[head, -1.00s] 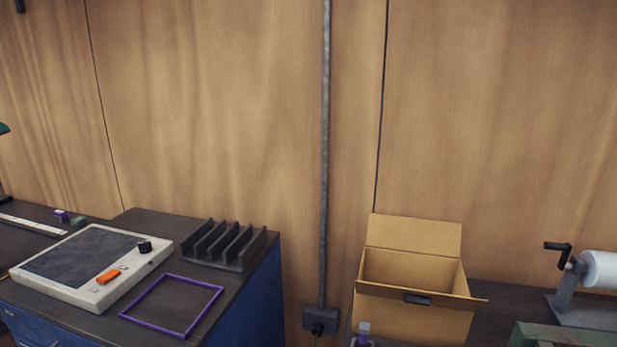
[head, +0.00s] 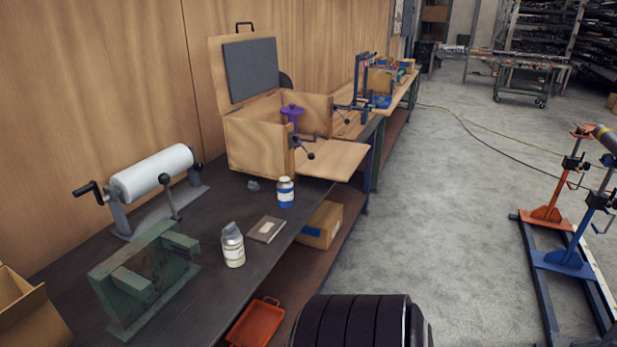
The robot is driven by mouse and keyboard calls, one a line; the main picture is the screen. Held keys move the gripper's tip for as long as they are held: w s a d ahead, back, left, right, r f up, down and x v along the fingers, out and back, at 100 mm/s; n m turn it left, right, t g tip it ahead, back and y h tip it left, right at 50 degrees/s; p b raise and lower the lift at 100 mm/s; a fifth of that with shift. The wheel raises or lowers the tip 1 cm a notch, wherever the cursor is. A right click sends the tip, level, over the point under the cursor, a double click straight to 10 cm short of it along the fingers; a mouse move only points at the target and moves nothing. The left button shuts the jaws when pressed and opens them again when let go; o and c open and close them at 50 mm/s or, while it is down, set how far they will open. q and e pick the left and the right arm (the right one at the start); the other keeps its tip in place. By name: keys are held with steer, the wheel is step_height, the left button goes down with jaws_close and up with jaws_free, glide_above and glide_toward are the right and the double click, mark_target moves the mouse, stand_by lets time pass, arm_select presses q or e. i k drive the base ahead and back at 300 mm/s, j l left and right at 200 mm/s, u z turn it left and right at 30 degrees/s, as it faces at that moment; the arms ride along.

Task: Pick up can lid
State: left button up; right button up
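No can lid can be made out for certain. A small grey piece (head: 253,185) lies on the dark bench, and I cannot tell whether it is a lid. A cream can or bottle (head: 233,248) with a grey top stands near the bench's front edge. A bottle with a blue label and pale cap (head: 285,191) stands behind it. Neither of my grippers is in view.
The dark bench (head: 75,270) also holds a white roll on a crank stand (head: 152,172), a green metal frame (head: 140,285), a flat grey box (head: 265,229) and an open wooden box (head: 255,145). Clear concrete floor (head: 440,230) lies right, before pipe stands (head: 565,258).

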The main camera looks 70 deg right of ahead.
mark_target(253, 186)
steer(key=z, duration=2.25)
